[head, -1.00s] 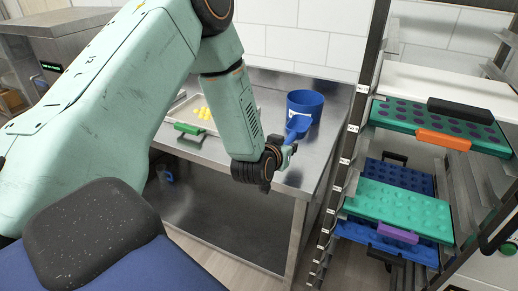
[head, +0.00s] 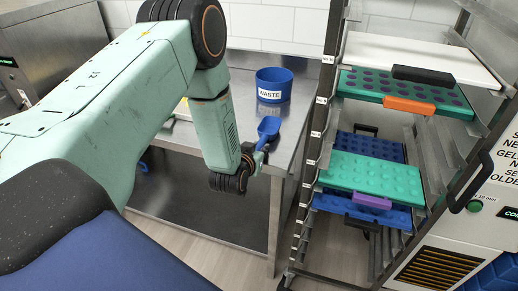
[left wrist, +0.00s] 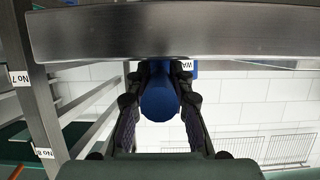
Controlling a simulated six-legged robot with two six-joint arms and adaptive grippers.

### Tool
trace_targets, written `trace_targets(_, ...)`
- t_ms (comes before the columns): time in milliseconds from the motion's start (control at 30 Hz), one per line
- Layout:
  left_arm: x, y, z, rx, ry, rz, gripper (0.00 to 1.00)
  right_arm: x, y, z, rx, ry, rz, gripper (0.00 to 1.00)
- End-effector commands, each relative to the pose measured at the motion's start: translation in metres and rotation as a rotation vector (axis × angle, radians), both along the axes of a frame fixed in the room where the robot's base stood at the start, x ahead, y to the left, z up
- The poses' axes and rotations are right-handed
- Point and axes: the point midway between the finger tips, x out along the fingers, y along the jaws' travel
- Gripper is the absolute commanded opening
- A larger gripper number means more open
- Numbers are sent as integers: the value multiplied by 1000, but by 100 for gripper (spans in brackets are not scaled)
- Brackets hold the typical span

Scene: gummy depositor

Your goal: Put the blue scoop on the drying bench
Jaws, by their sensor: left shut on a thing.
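The blue scoop (head: 268,130) is in my left gripper (head: 254,158), at the front right edge of the steel bench (head: 292,128) in the head view. In the left wrist view the fingers of the left gripper (left wrist: 160,92) are closed on both sides of the scoop's round blue handle (left wrist: 160,102). The bench's steel edge (left wrist: 200,32) crosses the top of that view. I cannot tell whether the scoop touches the bench. My right gripper is not in view.
A blue bin labelled WASTE (head: 273,86) stands on the bench just behind the scoop. A tall rack (head: 318,120) with green and blue mould trays (head: 372,176) stands close on the right. A machine with a dark handle (head: 470,190) is at the far right.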

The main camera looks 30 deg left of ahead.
Motion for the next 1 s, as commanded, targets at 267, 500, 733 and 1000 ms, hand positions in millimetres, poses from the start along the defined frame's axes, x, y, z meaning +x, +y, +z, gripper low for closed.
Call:
trace_targets(267, 0, 0, -5, 0, 1, 0, 30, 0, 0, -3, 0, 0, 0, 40)
trace_targets(500, -1, 0, -5, -1, 4, 0, 43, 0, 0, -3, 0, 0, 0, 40)
trace_targets(733, -1, 0, -5, -1, 5, 0, 43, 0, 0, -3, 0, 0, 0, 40)
trace_targets(1000, -21, -4, 8, -2, 6, 0, 43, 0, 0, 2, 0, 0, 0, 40)
